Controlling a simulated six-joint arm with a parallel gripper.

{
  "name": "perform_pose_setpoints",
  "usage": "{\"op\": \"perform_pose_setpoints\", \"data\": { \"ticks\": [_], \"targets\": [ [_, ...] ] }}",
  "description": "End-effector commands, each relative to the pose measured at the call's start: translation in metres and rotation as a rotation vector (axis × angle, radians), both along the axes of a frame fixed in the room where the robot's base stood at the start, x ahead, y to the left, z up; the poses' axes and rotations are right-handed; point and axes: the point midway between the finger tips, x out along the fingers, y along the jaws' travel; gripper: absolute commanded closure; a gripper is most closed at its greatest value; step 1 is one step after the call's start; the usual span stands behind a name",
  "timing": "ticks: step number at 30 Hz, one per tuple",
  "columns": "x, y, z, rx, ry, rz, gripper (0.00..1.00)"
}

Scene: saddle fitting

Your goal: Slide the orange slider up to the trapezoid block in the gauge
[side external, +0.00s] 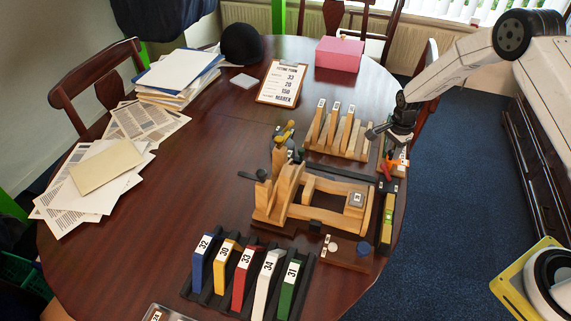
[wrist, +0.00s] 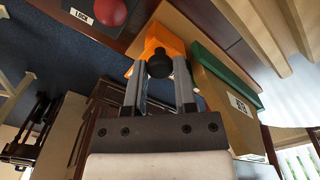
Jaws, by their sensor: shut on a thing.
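The orange slider (wrist: 155,38) is in the upper middle of the wrist view, with a black round knob (wrist: 159,66) facing me. My gripper (wrist: 159,63) is shut on this knob, one finger on each side. A tan block with a green upper part (wrist: 222,68) and a white label lies just right of the slider; it looks like the block in the gauge. I cannot tell whether slider and block touch, or make out the trapezoid outline. In the side external view the slider (side external: 398,163) is small at the table's right edge, partly hidden under my wrist.
A red knob (wrist: 110,12) beside a "LOCK" label is at the wrist view's top left. A rack of upright wooden pieces (side external: 335,132) stands left of my gripper. A wooden saddle fixture (side external: 310,195) and a rack of coloured numbered blocks (side external: 247,280) are nearer the camera.

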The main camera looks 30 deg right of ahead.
Motion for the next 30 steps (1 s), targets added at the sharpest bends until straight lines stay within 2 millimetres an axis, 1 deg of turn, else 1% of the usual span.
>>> {"op": "perform_pose_setpoints", "data": {
  "ticks": [5,15,26,27,29,30],
  "targets": [
    [0.004,-0.004,0.0,0.0,-0.001,-0.001,1.0],
    [0.024,-0.023,0.0,-0.001,-0.003,-0.001,1.0],
    [0.026,-0.025,0.001,-0.001,-0.002,0.0,1.0],
    [0.026,-0.025,0.001,-0.001,-0.003,0.0,0.56],
    [0.025,-0.025,0.001,-0.001,-0.002,0.0,0.37],
    [0.025,-0.025,0.001,-0.001,-0.002,0.0,0.3]
  ]
}}
